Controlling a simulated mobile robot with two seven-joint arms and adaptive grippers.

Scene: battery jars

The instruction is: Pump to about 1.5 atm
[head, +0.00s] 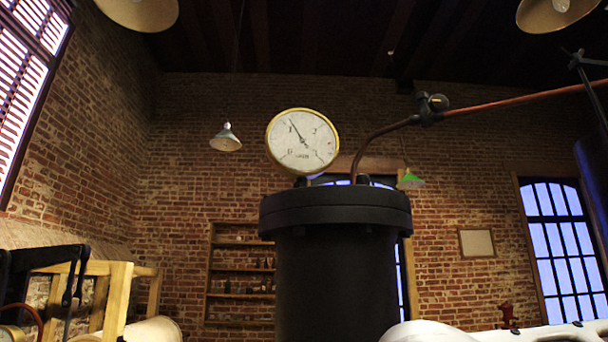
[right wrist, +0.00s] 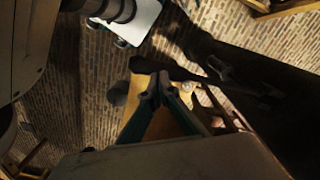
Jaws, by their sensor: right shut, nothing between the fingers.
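The pressure gauge (head: 302,141) has a white dial and brass rim and stands above a black, lidded cylinder (head: 338,275) in the head view. Its needle points up and left, close to the 1 mark; the exact reading is too small to tell. My right gripper (right wrist: 160,82) is shut and empty in the right wrist view. Its fingertips are close to a dark bar (right wrist: 200,76); I cannot tell whether they touch it. A wooden stand (right wrist: 170,122) shows below them. My left gripper is not in view.
A copper pipe (head: 520,96) with a dark valve (head: 432,108) runs from the cylinder's lid to the right. A wooden frame with black metal parts (head: 115,300) stands at the lower left. A shelf (head: 240,295) is on the brick wall behind.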

